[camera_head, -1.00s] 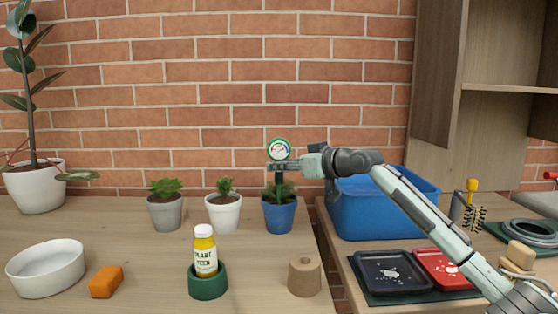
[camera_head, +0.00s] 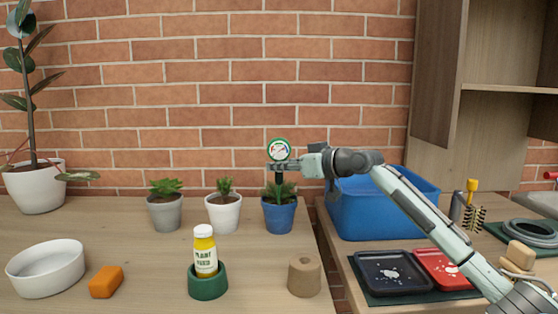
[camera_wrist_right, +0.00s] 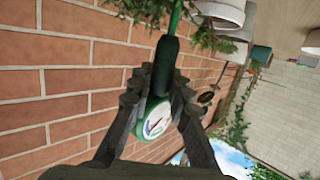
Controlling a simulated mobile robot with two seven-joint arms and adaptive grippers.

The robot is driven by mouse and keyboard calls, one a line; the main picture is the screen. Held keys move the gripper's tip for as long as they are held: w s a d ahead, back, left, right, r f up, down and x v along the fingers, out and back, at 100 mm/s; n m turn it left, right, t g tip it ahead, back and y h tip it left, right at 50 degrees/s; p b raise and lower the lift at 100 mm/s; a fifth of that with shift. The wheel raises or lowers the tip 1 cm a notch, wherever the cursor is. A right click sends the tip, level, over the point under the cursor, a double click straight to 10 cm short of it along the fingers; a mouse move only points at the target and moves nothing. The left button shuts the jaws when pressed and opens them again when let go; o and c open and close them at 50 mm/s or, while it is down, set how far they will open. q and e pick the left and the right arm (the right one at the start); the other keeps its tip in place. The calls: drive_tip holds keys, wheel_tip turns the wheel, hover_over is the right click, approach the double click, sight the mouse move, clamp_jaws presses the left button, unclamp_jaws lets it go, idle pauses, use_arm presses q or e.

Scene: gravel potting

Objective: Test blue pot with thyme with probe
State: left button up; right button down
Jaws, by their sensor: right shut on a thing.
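The probe has a round dial with a green rim (camera_head: 279,149) and a dark body below it. My right gripper (camera_head: 275,167) is shut on the probe and holds it upright above the blue pot (camera_head: 279,216). Thyme (camera_head: 287,191) grows in the blue pot. The probe's lower end goes down among the leaves, and its tip is hidden, so I cannot tell how deep it sits. In the right wrist view the dial (camera_wrist_right: 157,120) shows between my fingers, with a green stem running toward the foliage. My left gripper is not in view.
A white pot (camera_head: 224,214) and a grey pot (camera_head: 166,214) stand left of the blue pot. A blue bin (camera_head: 380,210) stands to its right. A plant feed bottle (camera_head: 205,254) in a green holder (camera_head: 208,285) and a brown cylinder (camera_head: 304,278) stand in front.

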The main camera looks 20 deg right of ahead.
idle(0.3)
drive_tip(key=c, duration=1.3)
unclamp_jaws()
drive_tip(key=shift+c, duration=0.2)
drive_tip(key=shift+s+d, duration=0.1)
drive_tip(key=v, duration=1.2)
